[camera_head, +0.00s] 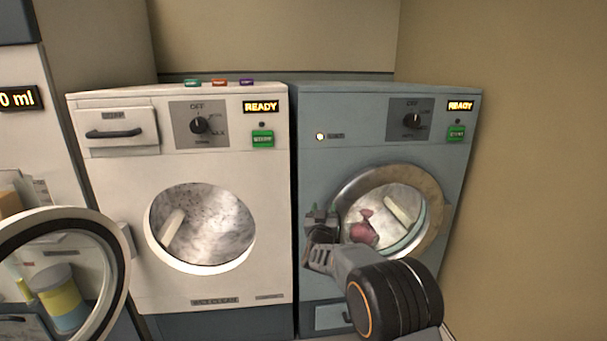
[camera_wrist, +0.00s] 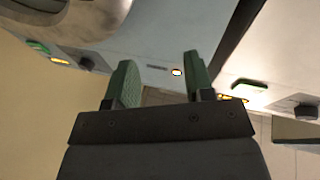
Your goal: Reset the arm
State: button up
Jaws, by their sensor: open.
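My gripper (camera_head: 321,214) is raised in front of the blue-grey machine (camera_head: 325,160), at the left edge of its round door. In the wrist view my gripper (camera_wrist: 160,85) shows two green-padded fingers spread apart with nothing between them. My arm comes up from the lower right in the head view. Inside the blue-grey machine's drum lies a reddish-pink cloth (camera_head: 363,232), partly hidden by my arm. Its display (camera_head: 460,106) reads READY.
A white machine (camera_head: 120,180) stands to the left, its display also reading READY and its drum looking empty. An open round door (camera_head: 122,262) juts in at the lower left, with a yellow container (camera_head: 62,305) seen through it. A tan wall (camera_head: 540,150) closes off the right.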

jog(key=s+d+r+n+g+y+p, duration=0.1)
jog(key=s+d+r+g+y+p, duration=0.1)
jog(key=s+r+g+p, duration=0.4)
jog(key=s+d+r+n+g+y+p, duration=0.1)
jog(key=s+d+r+g+y+p, duration=0.15)
jog(key=s+r+p, duration=0.6)
jog(key=s+d+r+g+p, duration=0.1)
jog(key=s+g+p, duration=0.2)
jog(key=s, duration=0.6)
jog(key=s+d+r+g+h+p, duration=0.1)
jog(key=s+d+g+p, duration=0.1)
jog(key=s, duration=0.6)
jog(key=s+d+r+m+g+p, duration=0.1)
jog(key=s+d+r+g+p, duration=0.1)
jog(key=s, duration=0.7)
jog(key=shift+s+g+p, duration=0.35)
jog(key=shift+g+p, duration=0.5)
jog(key=shift+p, duration=0.15)
jog(key=shift+d+r, duration=0.1)
jog(key=shift+c, duration=0.6)
